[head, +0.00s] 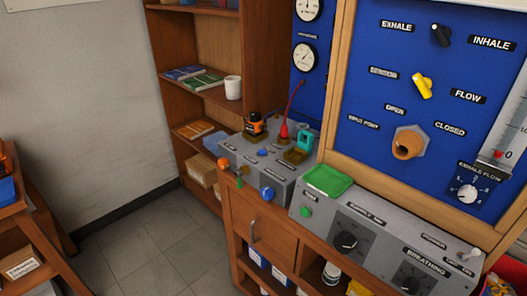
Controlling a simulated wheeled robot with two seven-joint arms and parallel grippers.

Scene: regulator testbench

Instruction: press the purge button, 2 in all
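I cannot make out a label reading purge on any control. A grey control box (285,186) on the bench carries an orange knob (224,163), a blue knob (267,194) and a small blue button-like part (262,152). An orange and black device (254,124), a red conical part (284,131) and a teal part (304,138) stand on or behind its top. A green round button (306,212) sits on the grey front panel (385,236) to the right. Neither of my grippers is in view.
A green tray (327,180) rests behind the front panel. A blue panel (375,95) with a yellow lever (422,86) and dials rises behind. A wooden shelf (167,75) holds books and a white cup (233,87). The tiled floor (150,245) at left is clear.

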